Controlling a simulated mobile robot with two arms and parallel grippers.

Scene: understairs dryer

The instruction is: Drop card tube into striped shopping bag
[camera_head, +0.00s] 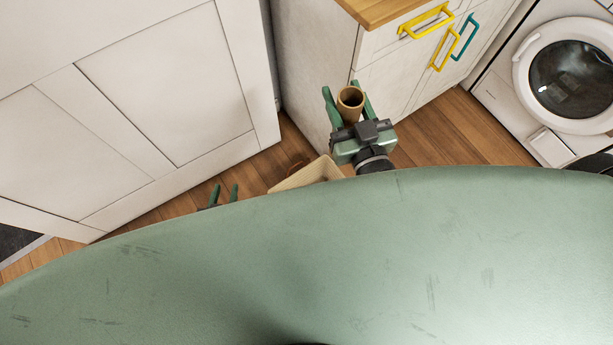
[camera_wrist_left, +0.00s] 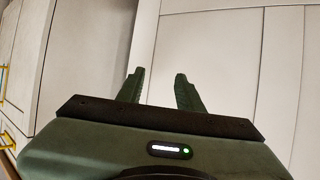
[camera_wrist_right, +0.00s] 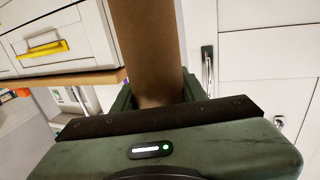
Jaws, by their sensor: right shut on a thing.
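The card tube (camera_head: 350,104) is a brown hollow cylinder, its open end facing up in the head view. My right gripper (camera_head: 347,96) is shut on it, with a green finger on each side. In the right wrist view the tube (camera_wrist_right: 148,45) rises between the fingers. A beige open-topped thing (camera_head: 312,173) with a brown loop at its rim stands below and left of the right gripper. It may be the shopping bag; my green body hides most of it, and no stripes show. My left gripper (camera_head: 225,194) is open and empty to its left; its parted fingers (camera_wrist_left: 160,90) show in the left wrist view.
A white panelled front (camera_head: 165,90) fills the left. A white cabinet (camera_head: 400,60) with yellow and teal handles and a wooden top stands behind the right gripper. A washer or dryer (camera_head: 565,80) is at far right. Wooden floor (camera_head: 455,130) is clear between them.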

